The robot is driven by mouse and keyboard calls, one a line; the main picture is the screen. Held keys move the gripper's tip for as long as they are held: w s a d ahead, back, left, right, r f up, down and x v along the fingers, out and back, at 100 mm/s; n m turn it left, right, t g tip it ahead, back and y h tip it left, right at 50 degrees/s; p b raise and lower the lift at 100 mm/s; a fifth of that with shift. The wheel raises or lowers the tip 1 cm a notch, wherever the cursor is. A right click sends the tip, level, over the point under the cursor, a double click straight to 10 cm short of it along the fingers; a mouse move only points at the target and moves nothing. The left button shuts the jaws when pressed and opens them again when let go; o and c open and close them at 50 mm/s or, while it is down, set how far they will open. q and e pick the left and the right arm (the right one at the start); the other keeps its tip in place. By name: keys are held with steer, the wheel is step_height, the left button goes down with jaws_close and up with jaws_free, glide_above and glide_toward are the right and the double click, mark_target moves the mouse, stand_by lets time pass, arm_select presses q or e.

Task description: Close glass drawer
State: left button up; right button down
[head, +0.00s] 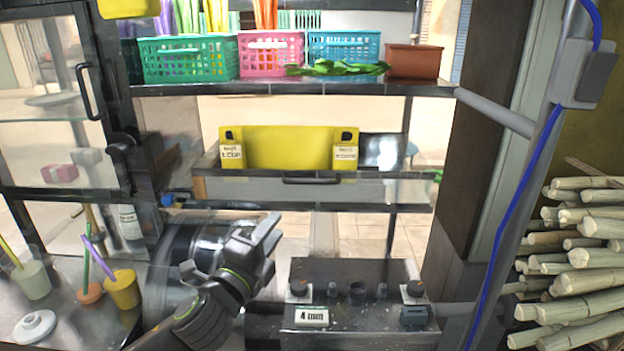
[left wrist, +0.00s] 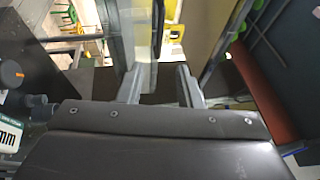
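A drawer (head: 250,190) with a pale, see-through-looking front and a dark bar handle (head: 311,181) is in the middle of the stand in the head view, below a yellow panel. I cannot tell how far it stands out. My left gripper (head: 272,236) is below and left of that handle, apart from it. In the left wrist view the left gripper's two fingers (left wrist: 158,85) are spread with nothing between them. A dark upright bar (left wrist: 158,28) shows beyond them; I cannot tell what it belongs to. My right gripper is in neither view.
A glass-fronted cabinet (head: 40,150) with a dark handle stands at the left. Cups (head: 122,289) stand on the lower left counter. A dark press block (head: 355,275) is at the bottom middle. Cane stalks (head: 580,255) are piled right. Coloured baskets (head: 190,60) fill the upper shelf.

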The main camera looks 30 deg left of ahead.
mark_target(309, 183)
arm_select(q)
steer(key=p+x, duration=0.4)
steer(key=x, duration=1.2)
steer(key=shift+w+d+f, duration=0.1)
steer(key=shift+w, duration=0.05)
steer(key=shift+c, duration=0.4)
jaws_close()
